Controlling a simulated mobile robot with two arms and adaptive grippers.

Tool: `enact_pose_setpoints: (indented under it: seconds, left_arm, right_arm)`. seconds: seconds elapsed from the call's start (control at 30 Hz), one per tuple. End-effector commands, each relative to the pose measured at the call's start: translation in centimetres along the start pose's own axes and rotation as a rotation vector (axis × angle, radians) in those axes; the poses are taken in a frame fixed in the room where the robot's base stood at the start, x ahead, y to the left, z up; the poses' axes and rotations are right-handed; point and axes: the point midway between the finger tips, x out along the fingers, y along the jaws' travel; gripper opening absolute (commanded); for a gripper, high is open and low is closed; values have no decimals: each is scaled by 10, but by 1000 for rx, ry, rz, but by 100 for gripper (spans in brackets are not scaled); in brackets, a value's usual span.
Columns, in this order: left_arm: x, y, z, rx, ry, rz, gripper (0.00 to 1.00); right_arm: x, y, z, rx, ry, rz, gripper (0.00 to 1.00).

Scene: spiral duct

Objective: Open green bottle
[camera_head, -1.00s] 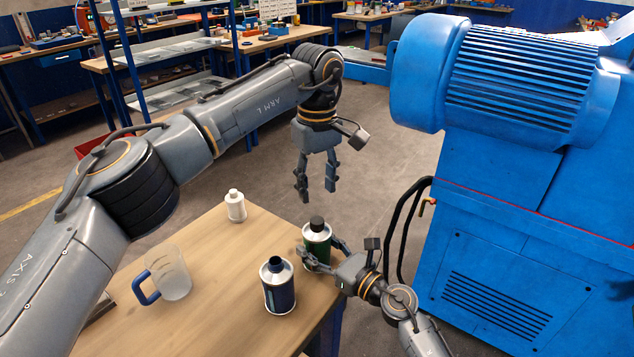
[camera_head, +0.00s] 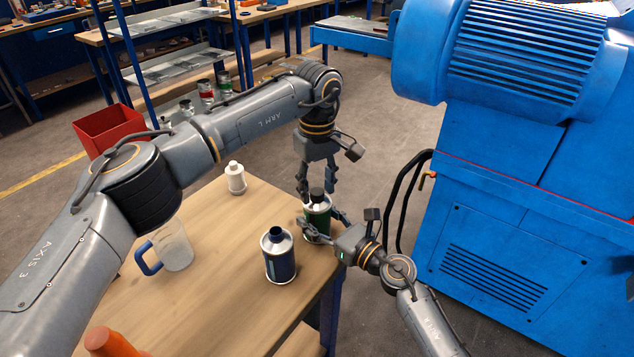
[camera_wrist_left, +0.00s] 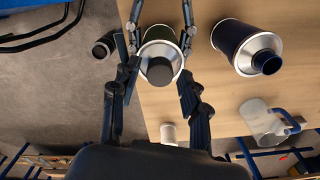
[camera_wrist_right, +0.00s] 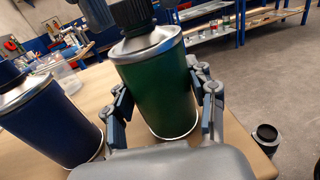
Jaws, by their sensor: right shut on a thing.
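The green bottle (camera_head: 317,220), a metal can with a black cap (camera_head: 317,194), stands upright near the table's right edge. It also shows in the right wrist view (camera_wrist_right: 158,88). My right gripper (camera_head: 322,227) is shut around its body from the right side. My left gripper (camera_head: 317,185) points down over the bottle, its fingers on both sides of the cap. In the left wrist view the cap (camera_wrist_left: 160,71) sits between the left fingers with gaps beside it, so they look open. The cap is on the bottle.
A blue bottle (camera_head: 278,257) with an open neck stands close to the left of the green one. A white bottle (camera_head: 235,178) and a clear mug (camera_head: 175,248) with a blue handle stand on the table (camera_head: 215,300). A large blue machine (camera_head: 520,190) stands to the right.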

Motion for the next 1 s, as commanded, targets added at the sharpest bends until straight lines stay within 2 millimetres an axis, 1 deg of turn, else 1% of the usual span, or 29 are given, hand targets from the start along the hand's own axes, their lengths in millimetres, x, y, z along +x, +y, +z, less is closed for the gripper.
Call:
enact_pose_setpoints:
  seconds: [0.03, 0.2, 0.37, 0.47, 0.57, 1.0]
  left_arm:
    - [0, 0, 0, 0, 0, 0, 34]
    - [0, 0, 0, 0, 0, 0, 0]
    - [0, 0, 0, -4, 0, 0, 0]
    - [0, 0, 0, -61, 0, -1, 0]
    - [0, 0, 0, -215, 0, -1, 0]
    - [-1, 0, 0, -1178, -1, 0, 0]
  right_arm:
    - [0, 0, 0, 0, 1, -1, 0]
    - [0, 0, 0, 0, 1, -1, 0]
    - [0, 0, 0, 1, 1, -1, 0]
    - [0, 0, 0, 1, 1, -1, 0]
    - [0, 0, 0, 1, 1, -1, 0]
    - [0, 0, 0, 1, 1, -1, 0]
